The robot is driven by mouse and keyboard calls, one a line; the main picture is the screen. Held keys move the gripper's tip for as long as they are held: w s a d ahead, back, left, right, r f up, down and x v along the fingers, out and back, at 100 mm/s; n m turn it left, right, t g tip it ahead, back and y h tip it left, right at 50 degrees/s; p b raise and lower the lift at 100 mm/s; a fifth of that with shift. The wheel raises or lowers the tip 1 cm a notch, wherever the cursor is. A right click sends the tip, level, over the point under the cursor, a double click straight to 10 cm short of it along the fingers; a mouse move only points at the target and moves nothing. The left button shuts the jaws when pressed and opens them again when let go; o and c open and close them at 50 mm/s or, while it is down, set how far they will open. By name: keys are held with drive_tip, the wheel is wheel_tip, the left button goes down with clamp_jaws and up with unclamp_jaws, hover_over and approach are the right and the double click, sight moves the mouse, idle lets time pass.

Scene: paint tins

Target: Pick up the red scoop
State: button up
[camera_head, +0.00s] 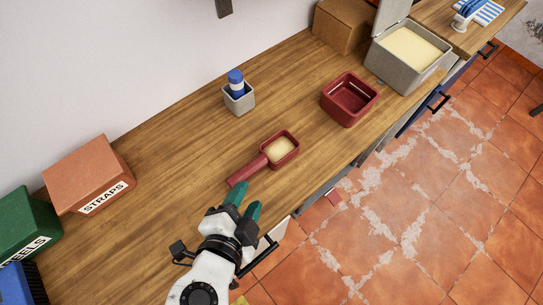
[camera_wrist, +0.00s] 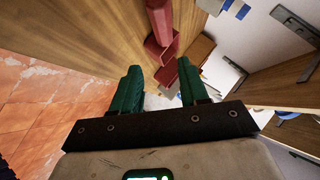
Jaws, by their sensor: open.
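The red scoop (camera_head: 281,149) lies on the wooden counter with pale yellow material in its square bowl. Its handle (camera_head: 245,171) points down-left, toward my gripper. My gripper (camera_head: 245,200) has green fingers and is open and empty, just below the handle's end in the head view. The handle does not appear to be between the fingers; how high they are above the counter is hard to tell. In the wrist view, the scoop (camera_wrist: 159,24) shows beyond and above the open fingers (camera_wrist: 158,84), partly cut off by the top edge.
A red square bin (camera_head: 349,98) stands right of the scoop. A grey holder (camera_head: 240,98) with a blue-capped bottle stands behind it. A grey bin with pale contents (camera_head: 410,55) and a cardboard box (camera_head: 342,25) are farther back. A STRAPS box (camera_head: 88,175) is left. Counter around the scoop is clear.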

sight(257, 168)
drive_tip(key=shift+a, duration=0.25)
drive_tip(key=p+x, duration=0.1)
drive_tip(key=x, duration=0.4)
drive_tip(key=shift+w, duration=0.1)
drive_tip(key=shift+w+d+f+p, duration=0.15)
drive_tip(key=shift+w+p, duration=0.15)
drive_tip(key=shift+w, duration=0.25)
drive_tip(key=shift+p+x, duration=0.5)
drive_tip(key=shift+x, duration=1.6)
clamp_jaws()
